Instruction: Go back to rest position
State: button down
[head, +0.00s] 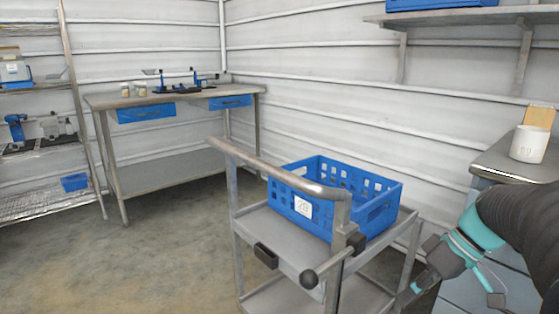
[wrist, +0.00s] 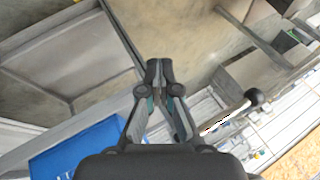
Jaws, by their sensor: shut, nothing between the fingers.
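My gripper (wrist: 160,68) is shut and empty in the wrist view, with its fingertips together near the middle. In the head view my arm enters at the right edge and reaches down beside the right side of the grey cart (head: 290,248). The gripper's end is at the lower right there and its fingertips are hard to make out. A blue crate (head: 330,190) with a white label stands on the cart's top shelf, apart from the arm.
A metal workbench (head: 180,97) with blue drawers stands at the back left, near a wire shelf rack (head: 55,200). At the right, a white cup (head: 529,144) stands on a grey counter (head: 500,160). A wall shelf (head: 470,16) hangs above. Floor (head: 150,265) left of the cart is clear.

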jog(key=s+f+m+t+h, duration=0.2)
jog(key=s+f+m+h, duration=0.3)
jog(key=m, duration=0.4)
jog(key=s+a+r+n+t+h, duration=0.1)
jog(key=s+a+r+n+t, duration=0.2)
jog(key=s+a, duration=0.2)
jog(key=a, duration=0.3)
jog(key=shift+s+a+r+h, duration=0.2)
jog(key=shift+a+r+h, duration=0.1)
jog(key=shift+a+r, duration=0.05)
dwell(1.4)
